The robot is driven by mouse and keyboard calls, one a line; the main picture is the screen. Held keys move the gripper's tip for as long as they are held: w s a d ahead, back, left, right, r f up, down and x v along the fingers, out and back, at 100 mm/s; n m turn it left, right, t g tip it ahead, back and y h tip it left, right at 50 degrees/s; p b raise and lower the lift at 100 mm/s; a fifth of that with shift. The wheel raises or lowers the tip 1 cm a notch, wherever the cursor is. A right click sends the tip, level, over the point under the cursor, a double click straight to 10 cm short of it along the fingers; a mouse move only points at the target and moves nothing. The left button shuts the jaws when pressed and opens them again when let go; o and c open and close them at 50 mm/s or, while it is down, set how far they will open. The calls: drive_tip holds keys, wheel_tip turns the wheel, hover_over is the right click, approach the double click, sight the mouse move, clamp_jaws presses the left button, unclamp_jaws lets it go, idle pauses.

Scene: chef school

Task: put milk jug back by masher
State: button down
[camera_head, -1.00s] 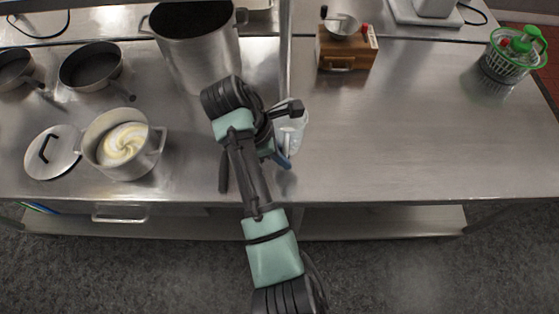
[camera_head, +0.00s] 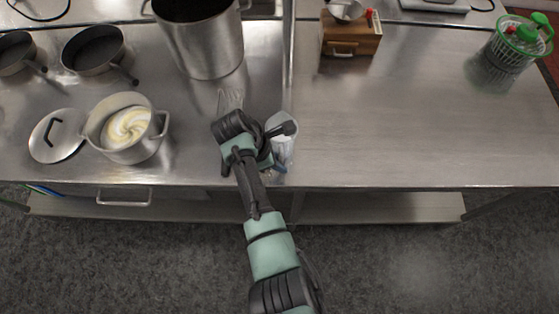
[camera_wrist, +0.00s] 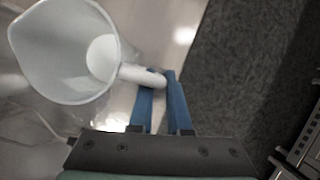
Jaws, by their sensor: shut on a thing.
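The white milk jug (camera_head: 281,150) is near the counter's front edge in the head view, partly hidden by my arm. In the wrist view the jug (camera_wrist: 62,52) shows its open mouth at upper left, with its handle reaching between my blue fingers. My gripper (camera_wrist: 161,82) is shut on that handle. In the head view my gripper (camera_head: 279,168) is mostly hidden by my wrist. I cannot tell whether the jug touches the counter. A pale metal utensil (camera_head: 230,100), perhaps the masher, lies just behind and left of my wrist; its lower part is hidden.
A pot of creamy food (camera_head: 128,128) and a lid (camera_head: 56,136) are at left, with two dark pans (camera_head: 93,48) behind. A tall stockpot (camera_head: 208,48) stands behind my wrist. A wooden grinder (camera_head: 350,42) and a green salad spinner (camera_head: 512,45) are at right.

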drive_tip(key=shift+f, duration=0.1)
drive_tip(key=c, duration=0.9)
unclamp_jaws()
drive_tip(key=shift+o, duration=0.2)
